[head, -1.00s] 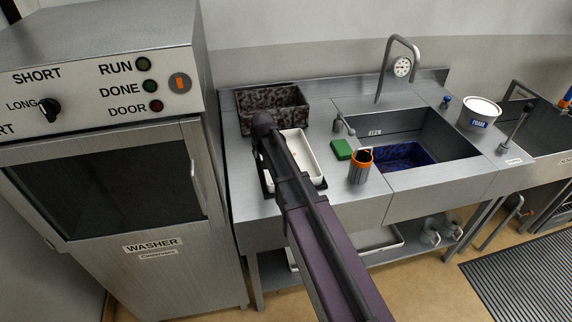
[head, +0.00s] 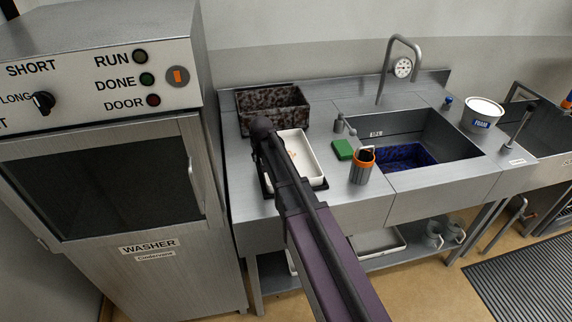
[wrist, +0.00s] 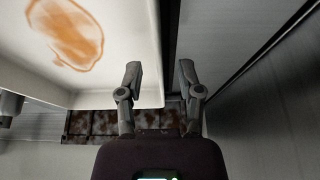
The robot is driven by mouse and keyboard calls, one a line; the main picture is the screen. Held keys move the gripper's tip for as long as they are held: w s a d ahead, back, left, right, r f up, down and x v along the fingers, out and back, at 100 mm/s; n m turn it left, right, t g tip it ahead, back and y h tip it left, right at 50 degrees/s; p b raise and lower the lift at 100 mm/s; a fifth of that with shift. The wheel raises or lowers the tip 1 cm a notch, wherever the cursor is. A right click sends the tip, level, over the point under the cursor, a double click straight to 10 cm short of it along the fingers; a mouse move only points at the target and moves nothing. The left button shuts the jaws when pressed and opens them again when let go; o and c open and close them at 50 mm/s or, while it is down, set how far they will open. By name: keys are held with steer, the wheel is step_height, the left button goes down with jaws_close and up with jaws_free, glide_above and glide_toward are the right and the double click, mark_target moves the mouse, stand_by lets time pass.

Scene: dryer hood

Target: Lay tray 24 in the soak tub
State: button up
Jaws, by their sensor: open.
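A white tray (head: 311,157) lies on the steel counter left of the sink, partly hidden by my arm. In the wrist view the white tray (wrist: 120,62) shows an orange-brown stain inside. No number is readable on it. My gripper (wrist: 159,78) is open, with the tray's edge wall between its fingertips; I cannot tell whether either finger touches it. In the head view my arm hides the fingertips. A blue speckled tub (head: 408,156) sits in the sink basin, and a brown speckled tub (head: 272,108) stands behind the tray; I cannot tell which is the soak tub.
A green sponge (head: 342,149) and an orange-rimmed cup (head: 361,168) stand between tray and sink. A tap (head: 385,68) rises behind the basin. A white FOAM bucket (head: 481,113) is at right. The washer (head: 125,190) stands close at left.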

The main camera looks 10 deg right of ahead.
steer(key=shift+b+x, duration=0.8)
steer(key=shift+x, duration=0.4)
jaws_close()
